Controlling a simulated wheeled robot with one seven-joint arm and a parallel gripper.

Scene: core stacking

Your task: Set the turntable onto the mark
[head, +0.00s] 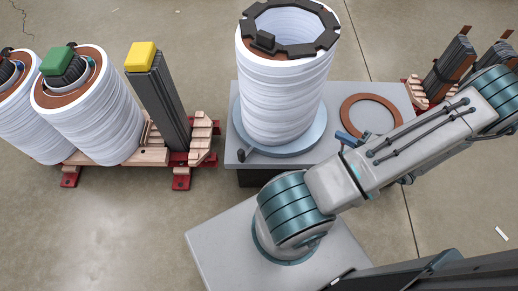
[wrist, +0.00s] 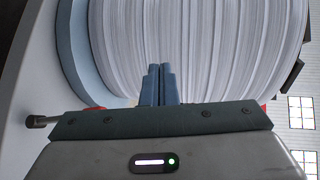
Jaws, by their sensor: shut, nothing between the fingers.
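The turntable (head: 308,143) is a round pale blue-grey plate on a grey platform. A tall white ribbed coil (head: 284,90) stands upright on it, with a black notched ring on top. A small dark peg (head: 241,154) shows at the turntable's front left edge. My gripper (head: 343,137) is just right of the turntable, low beside the coil. In the wrist view its blue fingers (wrist: 158,85) are together with nothing between them, in front of the coil (wrist: 200,45). The turntable's rim (wrist: 78,55) curves at left there. I cannot make out the mark.
A flat brown ring (head: 356,106) lies on the platform (head: 393,91) at right. White coils (head: 100,118) and a yellow-topped dark core (head: 165,105) stand on a wooden, red-footed frame at left. Dark cores (head: 452,66) stand at far right. Open floor separates the platform and left frame.

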